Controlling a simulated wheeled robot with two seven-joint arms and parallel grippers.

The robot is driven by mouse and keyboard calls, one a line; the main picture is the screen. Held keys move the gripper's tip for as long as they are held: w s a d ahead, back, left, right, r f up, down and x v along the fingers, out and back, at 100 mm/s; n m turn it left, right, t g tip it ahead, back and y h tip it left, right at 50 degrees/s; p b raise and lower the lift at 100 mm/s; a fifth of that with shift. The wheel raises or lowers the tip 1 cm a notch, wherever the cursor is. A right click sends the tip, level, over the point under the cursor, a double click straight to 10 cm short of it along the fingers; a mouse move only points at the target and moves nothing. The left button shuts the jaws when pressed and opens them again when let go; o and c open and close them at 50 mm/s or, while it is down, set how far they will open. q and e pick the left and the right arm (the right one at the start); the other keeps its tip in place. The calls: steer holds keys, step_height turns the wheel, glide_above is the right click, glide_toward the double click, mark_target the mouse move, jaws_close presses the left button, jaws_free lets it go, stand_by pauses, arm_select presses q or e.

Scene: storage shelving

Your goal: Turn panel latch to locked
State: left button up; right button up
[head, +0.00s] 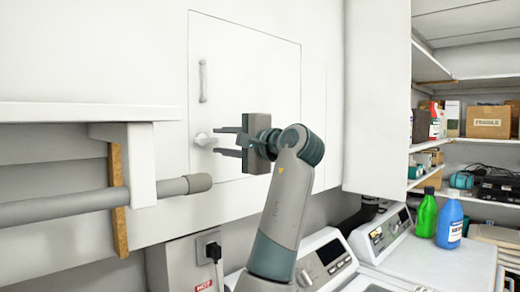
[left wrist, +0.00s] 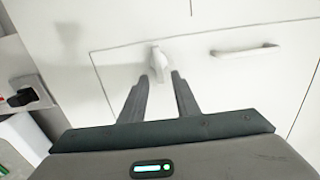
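The panel (head: 262,80) is a white square door set in a white wall. Its latch (head: 205,140) is a small pale knob near the panel's left edge, below the handle. My left gripper (head: 222,142) points left towards the latch, with its two dark fingers apart and nothing held. In the left wrist view, the latch (left wrist: 159,62) shows just ahead of and between the fingertips (left wrist: 160,76). Whether the fingers touch it I cannot tell. Its locked or unlocked setting is not clear. My right gripper is not in view.
A bar handle (head: 202,81) is on the panel above the latch. A white shelf (head: 90,112) and a grey rod (head: 100,204) jut out at left. Machines (head: 322,258) stand below. Green (head: 426,213) and blue (head: 450,220) bottles stand at right.

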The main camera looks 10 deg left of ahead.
arm_select(q)
steer(key=b+v, duration=0.5)
steer(key=v, duration=1)
